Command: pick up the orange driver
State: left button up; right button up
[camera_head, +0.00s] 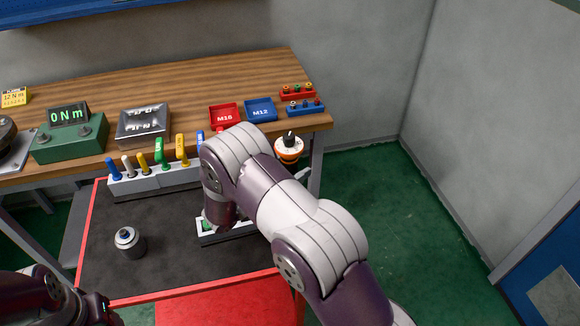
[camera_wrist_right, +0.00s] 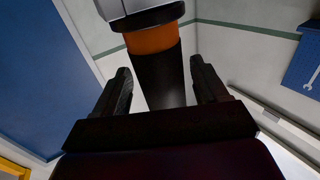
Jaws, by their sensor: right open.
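The orange driver (camera_head: 289,148) shows in the head view just past the front right of the workbench, with an orange and white body and a dark top. In the right wrist view its dark cylindrical grip (camera_wrist_right: 160,78), with an orange band and a pale body above, stands in the gap between my right fingers. My right gripper (camera_wrist_right: 160,90) is open, one finger on each side of the grip, with no clear contact. In the head view my right arm hides most of this gripper. Part of my left arm shows at the lower left; its fingers are out of sight.
The wooden workbench (camera_head: 200,80) carries a green torque meter (camera_head: 70,138), red tray (camera_head: 224,116), blue tray (camera_head: 260,110) and socket racks. A rack of coloured tools (camera_head: 155,182) and a metal cylinder (camera_head: 129,242) stand on the dark mat (camera_head: 180,270). Green floor at right is clear.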

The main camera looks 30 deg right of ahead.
jog(key=shift+d, duration=0.1)
jog(key=c, duration=0.4)
grip_shut()
jog(key=shift+r, duration=0.1)
notch_tip(320, 180, up, 18)
jog(key=shift+b, duration=0.35)
